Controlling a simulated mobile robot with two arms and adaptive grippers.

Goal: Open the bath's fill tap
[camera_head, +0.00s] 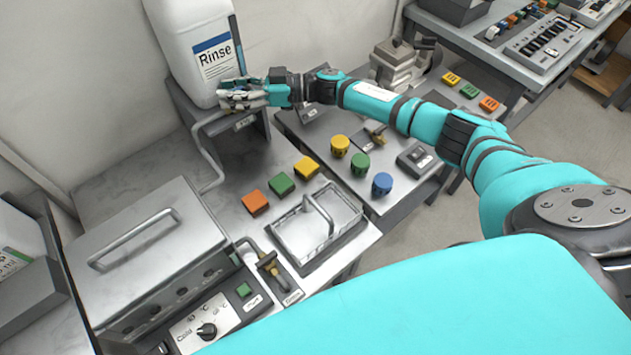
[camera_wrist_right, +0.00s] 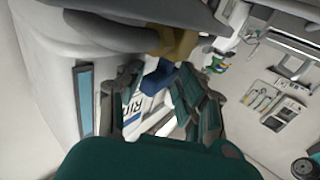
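The bath (camera_head: 150,255) is a steel box with a closed, handled lid at the left of the head view. A grey tube runs from it up to the Rinse jug (camera_head: 190,45). In the right wrist view a brass tap body (camera_wrist_right: 175,42) with a blue handle (camera_wrist_right: 158,78) shows close to the fingers. My right gripper (camera_head: 238,95) is at the jug's foot, hiding this tap in the head view. Its fingers (camera_wrist_right: 155,110) are apart, either side of the handle; contact cannot be told. Another brass tap (camera_head: 270,266) sits at the bath's front right corner. My left gripper is not in view.
A wire basket (camera_head: 290,238) in a tray and orange, green and yellow blocks (camera_head: 281,183) are right of the bath. Yellow, green and blue round caps (camera_head: 360,164) stand on the adjoining bench. The bench behind the bath (camera_head: 130,170) is mostly clear.

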